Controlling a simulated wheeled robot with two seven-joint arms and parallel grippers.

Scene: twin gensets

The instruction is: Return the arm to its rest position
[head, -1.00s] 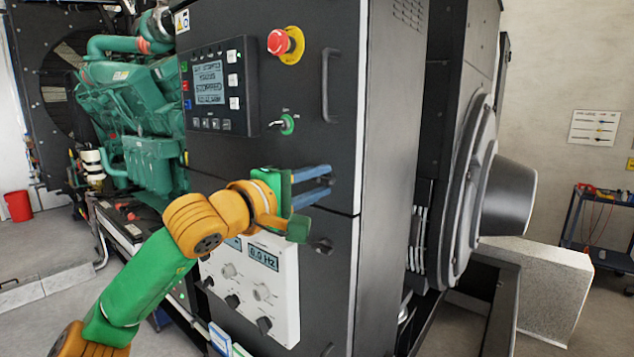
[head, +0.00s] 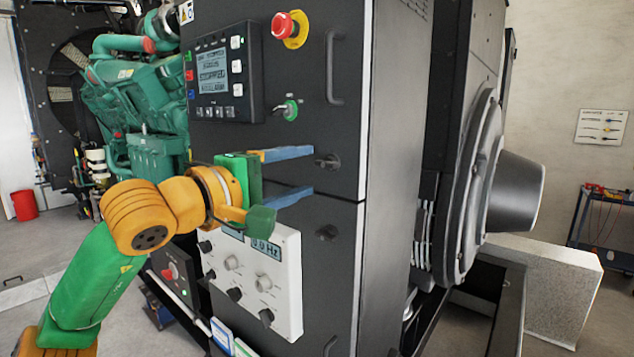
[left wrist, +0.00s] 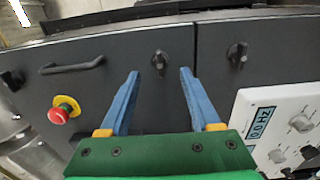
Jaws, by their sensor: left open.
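My left gripper (head: 290,174) is in front of the dark genset cabinet (head: 345,230) in the head view. Its two blue fingers are apart and nothing is between them. A black door latch (head: 327,161) lies just beyond the upper finger. In the left wrist view the open fingers (left wrist: 158,75) point at the cabinet face, with the latch (left wrist: 159,60) showing between their tips and a second latch (left wrist: 237,52) to the right. My green and orange left arm comes in from the lower left. My right gripper is not in view.
The control panel (head: 226,80), green key switch (head: 287,109) and red emergency stop (head: 289,27) sit above the gripper. A white knob panel (head: 262,285) is below it. A door handle (head: 334,68) sticks out. Open floor lies at the left (head: 30,260).

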